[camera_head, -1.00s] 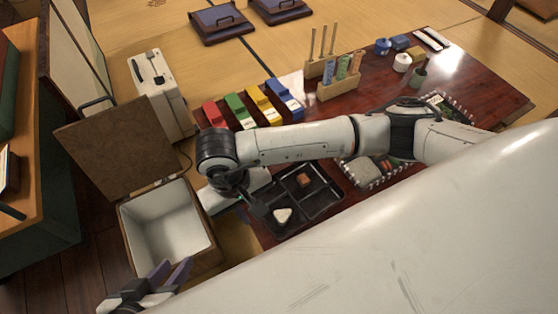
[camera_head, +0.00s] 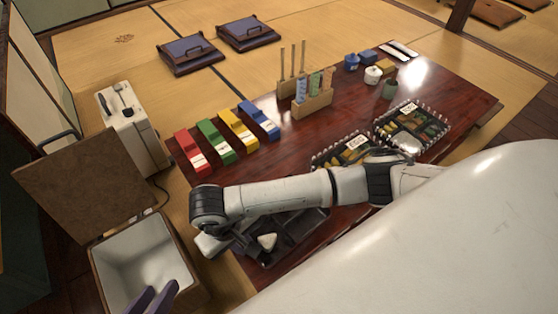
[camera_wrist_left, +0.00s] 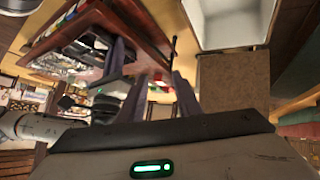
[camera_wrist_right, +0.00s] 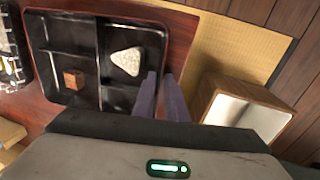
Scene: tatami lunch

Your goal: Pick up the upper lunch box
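A black lunch box (camera_head: 312,220) with divided compartments lies on the red-brown table, partly hidden by my right arm in the head view. In the right wrist view, the lunch box (camera_wrist_right: 62,38) holds a white triangular rice ball (camera_wrist_right: 128,61) and a small brown cube (camera_wrist_right: 73,79) in separate compartments. My right gripper (camera_wrist_right: 160,80) is open slightly and empty, its fingers near the box's edge; its fingers are hidden in the head view. My left gripper (camera_head: 158,296) is open and empty at the bottom left, over the open wooden box; it also shows in the left wrist view (camera_wrist_left: 153,80).
The open wooden box (camera_head: 130,240) with white inside stands left of the table. Two spiky-edged food trays (camera_head: 437,125) sit to the right. A white appliance (camera_head: 135,135) stands behind the wooden box.

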